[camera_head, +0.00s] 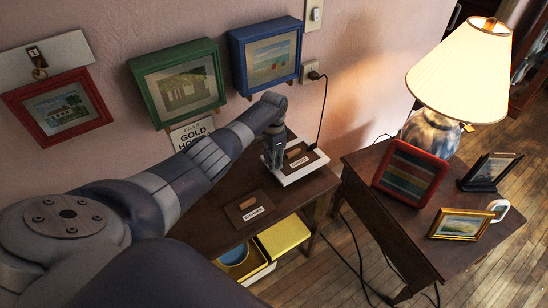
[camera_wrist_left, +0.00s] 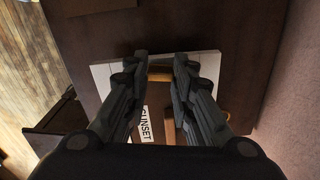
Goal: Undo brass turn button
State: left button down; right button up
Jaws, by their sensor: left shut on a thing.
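My left gripper (camera_head: 274,158) points down at the white-edged board (camera_head: 318,167) on the dark wall table. In the left wrist view the fingertips (camera_wrist_left: 160,68) are shut on a small tan bar (camera_wrist_left: 160,74) at the board's far edge. The bar may be the brass turn button; I cannot tell for sure. The board also shows in the left wrist view (camera_wrist_left: 103,74), with a SUNSET label (camera_wrist_left: 145,125) between the fingers. A tan block (camera_head: 293,151) lies on its brown panel. My right gripper is not in view.
A brown plaque (camera_head: 237,219) lies on the table's front part. Green (camera_head: 138,78), blue (camera_head: 236,57) and red (camera_head: 97,101) frames hang above. A black cord (camera_head: 325,105) runs down to the board. The side table (camera_head: 384,220) holds a lamp (camera_head: 459,75) and several frames.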

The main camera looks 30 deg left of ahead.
pick_arm(q)
jog(key=shift+n, duration=0.9)
jog(key=shift+p, duration=0.3)
jog(key=c, duration=1.4)
grip_release()
jog(key=shift+o, duration=0.2)
jog(key=shift+r, duration=0.1)
notch_tip(320, 180, up, 12)
